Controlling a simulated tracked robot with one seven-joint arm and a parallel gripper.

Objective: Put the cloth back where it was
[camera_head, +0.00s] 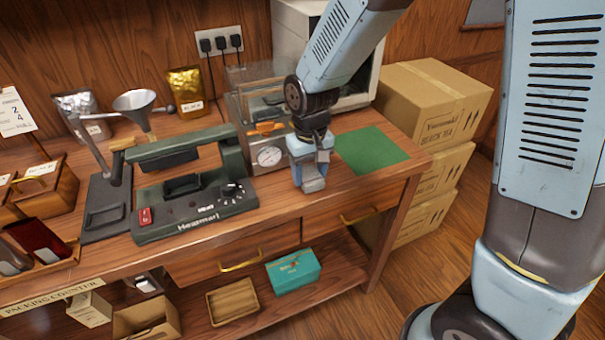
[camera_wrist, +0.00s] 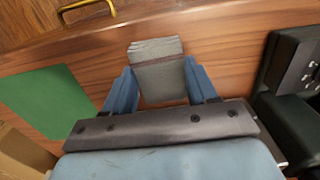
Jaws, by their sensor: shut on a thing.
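A folded grey cloth (camera_wrist: 158,72) is between the two blue fingers of my gripper (camera_wrist: 160,82) in the wrist view. My gripper is shut on it. In the head view my gripper (camera_head: 311,178) points down over the counter's front edge strip, right of the heat sealer and left of the green mat (camera_head: 372,148). The mat also shows at the left of the wrist view (camera_wrist: 45,98). The mat is bare. I cannot tell whether the cloth touches the counter top.
The black-green heat sealer (camera_head: 197,205) stands left of my gripper. A glass-sided machine with a dial (camera_head: 268,156) stands close behind it. Cardboard boxes (camera_head: 435,100) are stacked at the right. A teal box (camera_head: 293,270) and wooden tray (camera_head: 232,300) sit on the lower shelf.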

